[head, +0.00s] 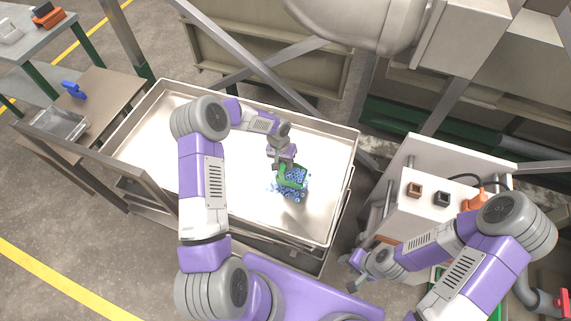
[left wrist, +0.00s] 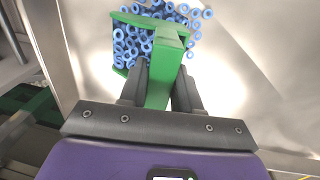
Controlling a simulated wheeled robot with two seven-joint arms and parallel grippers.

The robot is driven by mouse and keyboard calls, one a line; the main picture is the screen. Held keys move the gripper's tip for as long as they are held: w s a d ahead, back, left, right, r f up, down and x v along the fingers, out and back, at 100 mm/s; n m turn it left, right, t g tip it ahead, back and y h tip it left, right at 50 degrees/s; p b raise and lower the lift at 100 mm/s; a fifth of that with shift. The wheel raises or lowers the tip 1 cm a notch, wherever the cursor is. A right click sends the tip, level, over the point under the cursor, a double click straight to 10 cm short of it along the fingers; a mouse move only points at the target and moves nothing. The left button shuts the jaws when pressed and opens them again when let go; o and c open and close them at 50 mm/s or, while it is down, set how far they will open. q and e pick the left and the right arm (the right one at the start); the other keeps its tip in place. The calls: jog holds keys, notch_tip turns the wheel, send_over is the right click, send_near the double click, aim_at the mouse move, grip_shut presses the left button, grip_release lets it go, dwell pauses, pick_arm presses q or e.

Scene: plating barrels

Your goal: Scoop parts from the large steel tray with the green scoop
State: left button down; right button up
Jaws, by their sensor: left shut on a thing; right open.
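The large steel tray (head: 150,150) fills the middle of the head view. A small pile of blue ring-shaped parts (head: 291,191) lies in its right half; the parts also show in the left wrist view (left wrist: 194,22). The green scoop (left wrist: 165,62) has blue rings in its pan and more rings around its far edge. In the head view the scoop (head: 287,180) is at the pile, partly hidden by my left gripper. My left gripper (left wrist: 158,85) is shut on the scoop's handle. My right gripper (head: 357,270) is open and empty, outside the tray at the lower right.
A white cabinet (head: 425,165) with two small blocks stands right of the tray. A side table at the left holds a clear bin (head: 62,124) and a blue tool (head: 73,89). A large pale barrel (head: 350,22) hangs above the tray's back. The tray's left half is bare.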

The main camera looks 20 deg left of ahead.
pick_arm(q)
jog(key=shift+a+r+p, duration=0.2)
jog(key=shift+r+p, duration=0.3)
jog(key=shift+r, duration=0.3)
jog(key=shift+a+r+p, duration=0.15)
jog(key=shift+r+p, duration=0.3)
jog(key=shift+r, duration=0.3)
jog(key=shift+a+r+p, duration=0.2)
jog(key=shift+r+p, duration=0.3)
jog(key=shift+r, duration=0.3)
